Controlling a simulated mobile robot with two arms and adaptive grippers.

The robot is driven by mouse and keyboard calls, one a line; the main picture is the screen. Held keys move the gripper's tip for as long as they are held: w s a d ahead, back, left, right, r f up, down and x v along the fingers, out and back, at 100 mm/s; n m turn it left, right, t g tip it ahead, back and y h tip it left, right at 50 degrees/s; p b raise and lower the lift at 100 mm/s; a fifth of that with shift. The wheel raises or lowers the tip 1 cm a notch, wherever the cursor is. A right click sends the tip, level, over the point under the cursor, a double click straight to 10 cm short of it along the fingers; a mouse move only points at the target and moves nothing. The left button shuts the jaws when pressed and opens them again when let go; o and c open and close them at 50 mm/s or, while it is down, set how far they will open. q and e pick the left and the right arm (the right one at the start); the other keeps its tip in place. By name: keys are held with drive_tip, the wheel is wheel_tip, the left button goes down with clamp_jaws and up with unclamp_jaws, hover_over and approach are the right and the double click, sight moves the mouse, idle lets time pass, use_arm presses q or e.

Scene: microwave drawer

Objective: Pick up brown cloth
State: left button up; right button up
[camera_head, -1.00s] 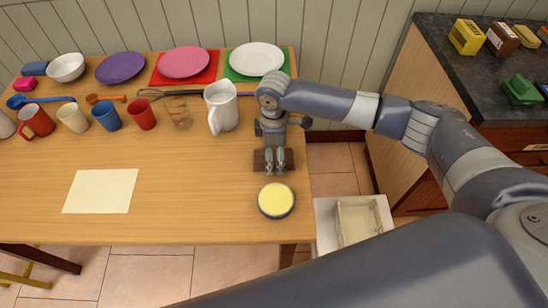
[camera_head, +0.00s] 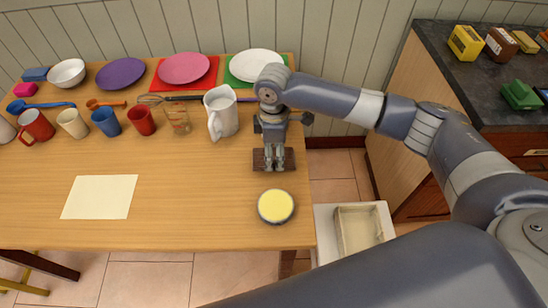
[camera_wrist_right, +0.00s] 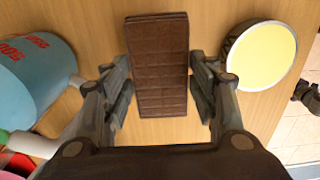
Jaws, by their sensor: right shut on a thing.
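The brown cloth (camera_head: 289,160) is a dark brown rectangle with a grid-like pattern, lying near the right edge of the wooden table. My right gripper (camera_head: 275,166) points down over its middle. In the right wrist view the cloth (camera_wrist_right: 158,65) lies lengthwise between the two fingers of the right gripper (camera_wrist_right: 160,95), one on each side. The right gripper is shut on the cloth, at or just above table height; I cannot tell whether it is lifted. My left gripper is not in view.
A round tin with a yellow top (camera_head: 276,206) stands just in front of the cloth. A white pitcher (camera_head: 222,115) stands behind left. Cups, plates and utensils line the back; a cream sheet (camera_head: 99,197) lies left. The table (camera_head: 190,210) is clear between. A dark counter (camera_head: 440,60) is at right.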

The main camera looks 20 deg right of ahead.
drive_tip(key=s+a, duration=0.1)
drive_tip(key=a, duration=0.4)
drive_tip(key=s+a+r+b, duration=0.1)
drive_tip(key=s+a, duration=0.1)
drive_tip(key=a, duration=0.3)
drive_tip(key=s+a+b, duration=0.1)
drive_tip(key=a, duration=0.4)
drive_tip(key=shift+s+a+r, duration=0.15)
drive_tip(key=shift+s+r, duration=0.2)
drive_tip(key=shift+s, duration=0.05)
drive_tip(key=o, duration=0.4)
drive_tip(key=c, duration=0.4)
